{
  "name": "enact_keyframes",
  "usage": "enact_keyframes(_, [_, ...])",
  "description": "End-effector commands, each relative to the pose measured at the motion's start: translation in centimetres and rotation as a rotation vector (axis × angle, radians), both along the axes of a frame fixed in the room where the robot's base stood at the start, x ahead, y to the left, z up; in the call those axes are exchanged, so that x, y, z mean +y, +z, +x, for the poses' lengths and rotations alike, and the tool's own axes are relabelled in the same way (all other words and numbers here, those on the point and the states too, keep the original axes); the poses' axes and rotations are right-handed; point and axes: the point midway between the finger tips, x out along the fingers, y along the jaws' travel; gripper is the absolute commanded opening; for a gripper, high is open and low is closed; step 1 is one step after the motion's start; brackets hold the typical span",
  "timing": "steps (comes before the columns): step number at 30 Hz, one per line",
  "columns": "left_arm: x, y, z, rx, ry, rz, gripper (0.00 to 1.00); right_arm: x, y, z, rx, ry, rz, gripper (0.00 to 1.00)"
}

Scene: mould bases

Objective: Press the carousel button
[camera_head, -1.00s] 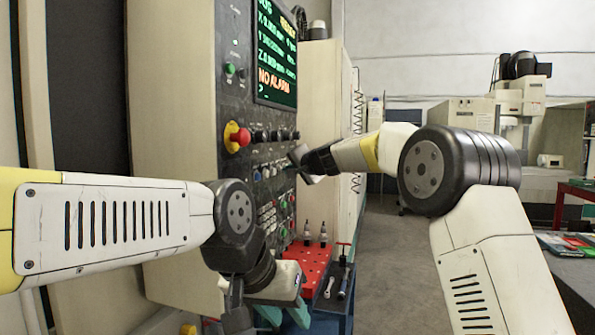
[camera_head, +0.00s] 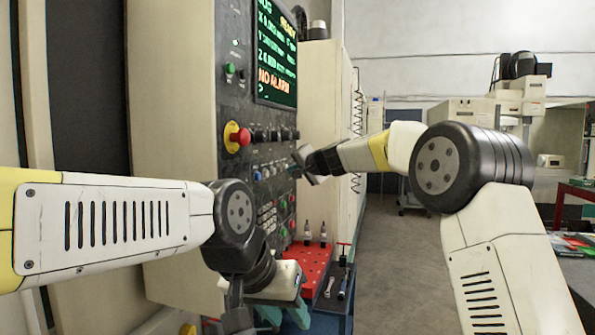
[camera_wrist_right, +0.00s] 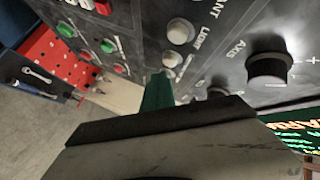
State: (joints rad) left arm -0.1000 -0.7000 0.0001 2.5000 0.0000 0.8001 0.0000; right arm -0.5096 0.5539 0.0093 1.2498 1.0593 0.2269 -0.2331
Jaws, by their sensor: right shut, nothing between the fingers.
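The control panel (camera_head: 230,165) stands at the left centre of the head view, with rows of knobs and small buttons. I cannot read which button is the carousel one. In the right wrist view, a pale button (camera_wrist_right: 180,31) and a smaller pale button (camera_wrist_right: 173,59) lie just beyond my fingertips. My right gripper (camera_head: 297,170) is shut and empty, close to the panel's lower button rows; its teal tip shows in the wrist view (camera_wrist_right: 158,88). Contact with a button cannot be made out. My left gripper (camera_head: 285,318) hangs low, its teal fingers apart, partly cut off by the frame.
A red emergency knob (camera_head: 239,136) and a screen (camera_head: 276,60) are higher on the panel. A dark knob (camera_wrist_right: 268,65) sits right of my fingertips. Open floor lies to the right.

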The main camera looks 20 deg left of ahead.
Motion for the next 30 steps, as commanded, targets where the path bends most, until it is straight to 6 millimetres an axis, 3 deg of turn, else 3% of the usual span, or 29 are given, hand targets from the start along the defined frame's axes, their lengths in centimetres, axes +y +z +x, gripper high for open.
enact_keyframes(8, [0.0,0.0,0.0,0.0,0.0,0.0,0.36,-0.2,0.0,0.0,0.0,-0.001,0.001,0.0])
enact_keyframes(21, [0.0,0.0,0.0,0.0,0.0,0.0,0.36,-4.4,0.0,0.0,0.002,-0.003,0.002,0.0])
enact_keyframes(30, [0.0,0.0,0.0,0.0,0.0,0.0,0.36,-5.0,0.0,-0.2,0.0,0.0,0.0,0.0])
